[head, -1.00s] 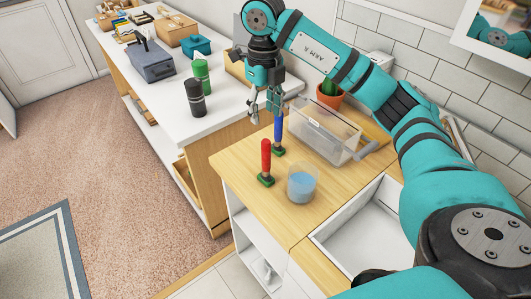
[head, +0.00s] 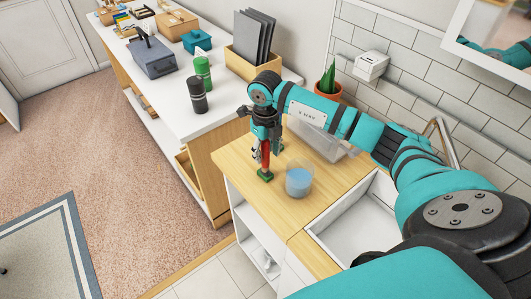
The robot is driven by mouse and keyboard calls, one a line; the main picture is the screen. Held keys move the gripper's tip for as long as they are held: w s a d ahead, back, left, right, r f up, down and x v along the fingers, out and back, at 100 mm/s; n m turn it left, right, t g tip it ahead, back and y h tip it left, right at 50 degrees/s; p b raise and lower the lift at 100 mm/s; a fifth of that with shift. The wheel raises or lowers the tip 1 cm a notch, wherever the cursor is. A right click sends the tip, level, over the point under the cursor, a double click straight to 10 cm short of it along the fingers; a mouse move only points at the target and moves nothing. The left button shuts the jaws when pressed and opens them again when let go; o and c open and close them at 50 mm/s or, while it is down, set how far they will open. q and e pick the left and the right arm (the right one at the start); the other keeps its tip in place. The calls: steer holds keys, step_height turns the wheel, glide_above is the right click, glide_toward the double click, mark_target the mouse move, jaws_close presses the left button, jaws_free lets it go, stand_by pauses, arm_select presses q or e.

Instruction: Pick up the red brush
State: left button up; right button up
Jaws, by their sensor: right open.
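The red brush (head: 265,160) stands upright on the wooden counter, its red handle up and its green base (head: 265,175) on the wood. My right gripper (head: 260,148) is open at the top of the red handle. The gripper and wrist hide the upper end of the handle, and I cannot tell whether the fingers touch it. The blue brush is mostly hidden behind the gripper; a bit of its green base (head: 279,149) shows. My left gripper is not in view.
A clear bin (head: 335,150) is behind, partly covered by my arm. A white sink (head: 350,215) lies at right. Black (head: 197,94) and green (head: 203,73) containers stand on the white counter.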

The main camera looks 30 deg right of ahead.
steer(key=shift+f, duration=0.35)
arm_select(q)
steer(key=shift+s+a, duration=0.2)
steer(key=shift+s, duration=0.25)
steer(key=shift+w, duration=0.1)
arm_select(e)
steer(key=shift+a, duration=0.1)
steer(key=shift+c, duration=0.4)
jaws_close()
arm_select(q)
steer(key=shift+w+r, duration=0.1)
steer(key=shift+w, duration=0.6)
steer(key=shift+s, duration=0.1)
arm_select(e)
steer(key=shift+r, duration=0.1)
